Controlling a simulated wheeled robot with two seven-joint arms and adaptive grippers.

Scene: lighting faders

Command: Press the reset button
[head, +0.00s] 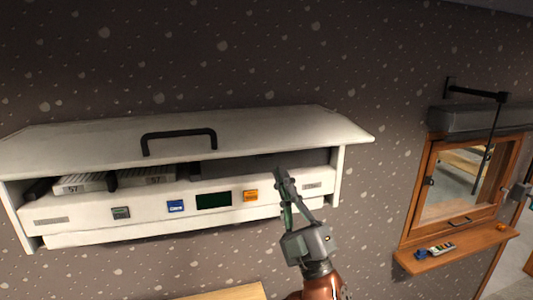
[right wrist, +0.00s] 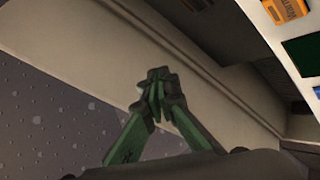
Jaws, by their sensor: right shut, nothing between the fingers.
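A white wall unit (head: 85,212) with a raised lid (head: 250,133) has a front panel with a grey-green button (head: 121,212), a blue button (head: 175,206), a dark green display (head: 214,201) and an orange button (head: 251,196). The labels are too small to tell which is reset. The orange button (right wrist: 285,9) and the display (right wrist: 304,52) also show at the upper right of the right wrist view. My right gripper (head: 281,175) is shut and empty, in front of the unit's right part, right of the orange button. Its fingertips (right wrist: 158,78) meet in the right wrist view. My left gripper is not in view.
The lid has a black handle (head: 178,138) and overhangs the panel. White numbered blocks (head: 82,182) sit inside at left. At right, a wooden-framed window (head: 412,205) has a ledge (head: 458,251) holding small items. A wooden surface (head: 232,293) shows at the bottom.

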